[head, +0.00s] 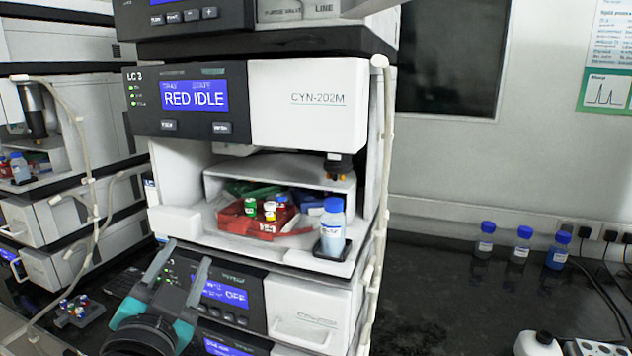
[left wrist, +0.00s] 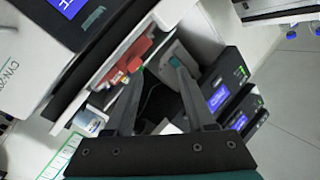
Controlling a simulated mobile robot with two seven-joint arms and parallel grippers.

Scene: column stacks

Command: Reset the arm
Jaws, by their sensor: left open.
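My left gripper (head: 179,270) is at the lower left of the head view, in front of the column stack (head: 310,105). Its two grey fingers point up and stand apart with nothing between them. In the left wrist view the open fingers (left wrist: 157,72) reach toward the stack's front, with a gap between them. My right gripper shows in neither view. The stack's open bay holds a red tray (head: 240,221) with several capped vials, and a blue-capped bottle (head: 332,232) stands at its right front. The gripper appears apart from these.
A second stack (head: 60,140) stands at the left. A small rack of vials (head: 78,311) sits on the dark bench below it. Three blue-capped bottles (head: 519,246) stand at the back right. A pale tube (head: 378,200) runs down the stack's right side. Bench between is clear.

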